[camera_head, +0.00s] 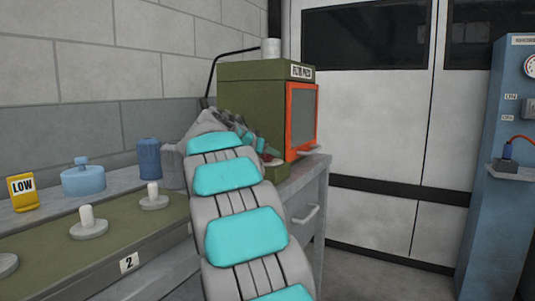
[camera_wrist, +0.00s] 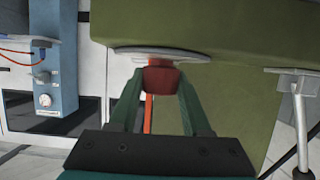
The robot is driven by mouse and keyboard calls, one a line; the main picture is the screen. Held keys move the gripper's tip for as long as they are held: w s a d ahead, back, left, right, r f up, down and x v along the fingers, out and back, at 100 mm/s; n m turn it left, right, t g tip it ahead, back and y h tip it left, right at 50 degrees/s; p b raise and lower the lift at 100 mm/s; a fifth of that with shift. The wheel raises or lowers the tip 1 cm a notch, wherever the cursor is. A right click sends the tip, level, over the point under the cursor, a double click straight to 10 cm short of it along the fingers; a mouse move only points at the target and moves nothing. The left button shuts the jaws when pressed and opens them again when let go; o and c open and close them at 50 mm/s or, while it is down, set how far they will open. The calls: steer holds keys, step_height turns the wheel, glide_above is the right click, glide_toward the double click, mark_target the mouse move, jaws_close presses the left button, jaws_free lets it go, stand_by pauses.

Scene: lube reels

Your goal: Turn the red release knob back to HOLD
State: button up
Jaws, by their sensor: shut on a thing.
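In the wrist view the red knob (camera_wrist: 161,76) sits between the two green fingers of my gripper (camera_wrist: 161,88), at the edge of a pale round plate (camera_wrist: 150,52) on an olive-green body (camera_wrist: 235,75). The fingers touch the knob on both sides and are shut on it. In the head view my arm reaches to the front of the olive-green box (camera_head: 245,100) on the grey bench. My arm mostly hides the knob and gripper there. No HOLD mark is readable in either view.
An orange-framed door (camera_head: 303,115) is on the box, right of my arm. Left on the bench are a yellow LOW can (camera_head: 22,192), a light blue pot (camera_head: 83,180), a dark blue canister (camera_head: 149,158) and white-pegged discs. A blue cabinet (camera_head: 500,190) stands right; floor between is clear.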

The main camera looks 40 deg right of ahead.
jaws_close()
